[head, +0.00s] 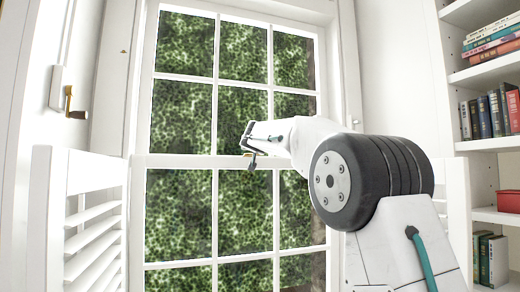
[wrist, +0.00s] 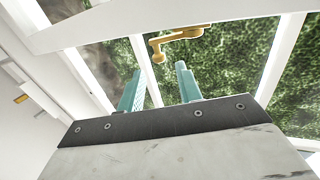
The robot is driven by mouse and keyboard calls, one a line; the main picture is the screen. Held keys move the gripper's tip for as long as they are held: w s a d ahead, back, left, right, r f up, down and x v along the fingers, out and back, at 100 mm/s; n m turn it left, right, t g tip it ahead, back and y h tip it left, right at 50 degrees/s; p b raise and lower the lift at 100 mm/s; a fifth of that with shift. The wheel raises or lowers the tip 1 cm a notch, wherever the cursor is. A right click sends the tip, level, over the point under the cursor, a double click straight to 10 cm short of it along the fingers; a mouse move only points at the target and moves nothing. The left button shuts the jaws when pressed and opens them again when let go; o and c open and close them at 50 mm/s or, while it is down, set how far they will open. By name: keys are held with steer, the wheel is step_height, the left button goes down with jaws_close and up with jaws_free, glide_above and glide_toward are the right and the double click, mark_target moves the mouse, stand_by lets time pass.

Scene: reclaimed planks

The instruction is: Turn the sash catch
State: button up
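The brass sash catch (wrist: 182,35) is mounted on the white meeting rail of the window, near the top of the wrist view. Its arm points left and ends in a rounded knob that hangs toward my gripper. My gripper (wrist: 158,68) has two teal fingers spread apart, with nothing between them. The knob is just beyond the fingertips, roughly in line with the gap; I cannot tell the exact distance. In the head view my gripper (head: 252,158) is at the meeting rail and hides most of the catch.
The white sash window (head: 180,161) has several panes with green foliage behind. An open louvred shutter (head: 92,215) stands at left, beside a brass handle (head: 73,106) on a white plate. A bookshelf (head: 485,76) with several books is at right.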

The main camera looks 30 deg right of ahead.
steer(key=shift+x, duration=2.9)
jaws_close()
